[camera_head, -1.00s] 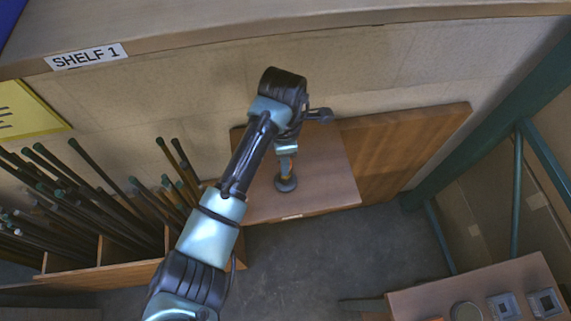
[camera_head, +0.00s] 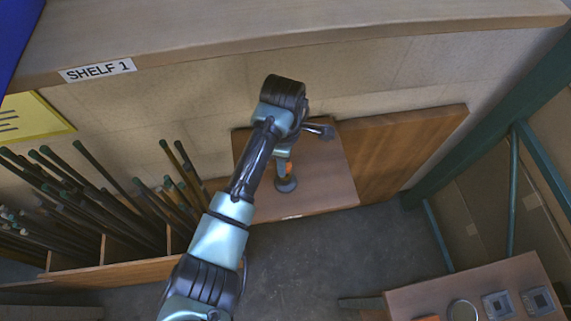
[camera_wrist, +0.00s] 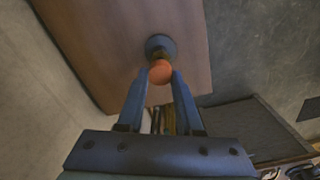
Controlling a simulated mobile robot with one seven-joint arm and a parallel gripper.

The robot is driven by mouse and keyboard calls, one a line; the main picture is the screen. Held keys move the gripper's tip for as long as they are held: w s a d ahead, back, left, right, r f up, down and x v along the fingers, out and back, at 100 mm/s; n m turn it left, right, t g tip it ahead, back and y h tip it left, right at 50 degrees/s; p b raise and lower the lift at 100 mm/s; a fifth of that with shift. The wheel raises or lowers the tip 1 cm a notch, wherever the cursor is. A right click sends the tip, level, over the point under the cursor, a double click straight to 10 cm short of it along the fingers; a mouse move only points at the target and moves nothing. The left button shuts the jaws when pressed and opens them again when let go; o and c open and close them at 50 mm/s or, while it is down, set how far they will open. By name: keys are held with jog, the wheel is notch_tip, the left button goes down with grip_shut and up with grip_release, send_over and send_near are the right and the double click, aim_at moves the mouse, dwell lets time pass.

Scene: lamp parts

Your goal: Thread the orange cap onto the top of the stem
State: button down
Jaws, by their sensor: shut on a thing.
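The orange cap (camera_wrist: 160,73) is between my gripper's fingertips (camera_wrist: 160,82) in the wrist view. My gripper is shut on it. In the head view the cap shows as a small orange patch (camera_head: 288,168) just below my gripper (camera_head: 285,160). The round dark grey lamp base (camera_head: 286,185) stands on the wooden table, right beneath the cap; it also shows behind the cap in the wrist view (camera_wrist: 159,43). The stem is mostly hidden behind the cap and fingers. I cannot tell whether the cap touches the stem's top.
The table (camera_head: 325,190) is clear around the base. A crate of long dark rods (camera_head: 120,262) stands at the left. A second table (camera_head: 410,302) at the lower right holds several square and round parts. A wall and shelf edge (camera_head: 300,45) lie behind my arm.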

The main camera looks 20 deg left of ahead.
jog(key=shift+s+d+f+m, duration=0.1)
jog(key=shift+f+m, duration=0.1)
jog(key=shift+m, duration=0.45)
jog(key=shift+s+f+m, duration=0.1)
jog(key=shift+f+m, duration=0.05)
jog(key=shift+m, duration=0.5)
jog(key=shift+p, duration=0.3)
jog(key=shift+r+m+p, duration=0.1)
jog(key=shift+m+p, duration=0.25)
jog(key=shift+m, duration=0.55)
jog(key=m+p, duration=0.1)
jog(key=m, duration=0.4)
jog(key=shift+w, duration=0.15)
